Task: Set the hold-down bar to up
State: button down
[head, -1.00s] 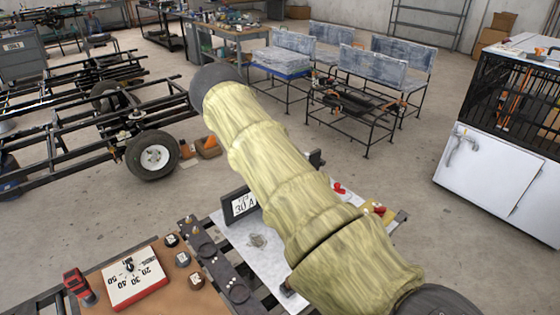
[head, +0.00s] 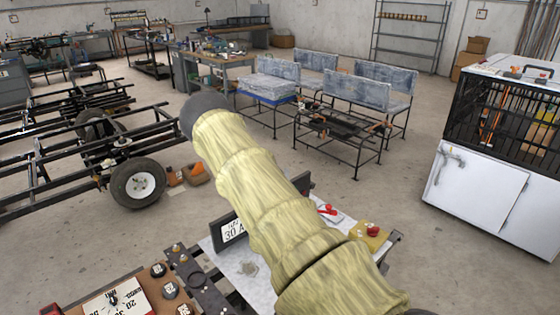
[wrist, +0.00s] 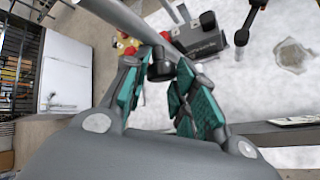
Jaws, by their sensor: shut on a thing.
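The grey hold-down bar (wrist: 128,20) slants in from the top left of the wrist view and ends in a dark round knob (wrist: 160,66). My gripper (wrist: 159,73), with its teal pads, is shut around this knob end. The pads hide part of the knob. How high the bar stands is hard to tell. In the head view my sleeved arm covers the bar and gripper.
A dark upright sign (head: 232,231) stands beside my arm.

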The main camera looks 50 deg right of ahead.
jog(key=shift+w+a+f, duration=0.15)
jog(key=shift+a+f, duration=0.2)
jog(key=shift+f, duration=0.25)
jog(key=c, duration=1.3)
grip_release()
jog(key=shift+w, duration=0.1)
jog(key=shift+c, duration=0.2)
jog(key=shift+o, duration=0.9)
jog(key=shift+w+d+f, duration=0.15)
jog(key=shift+w, duration=0.15)
jog(key=shift+s+d+r, duration=0.15)
jog(key=shift+r, duration=0.05)
jog(key=shift+r, duration=0.1)
jog(key=v, duration=1.1)
jog(key=shift+w+r, duration=0.25)
jog(key=shift+w, duration=0.1)
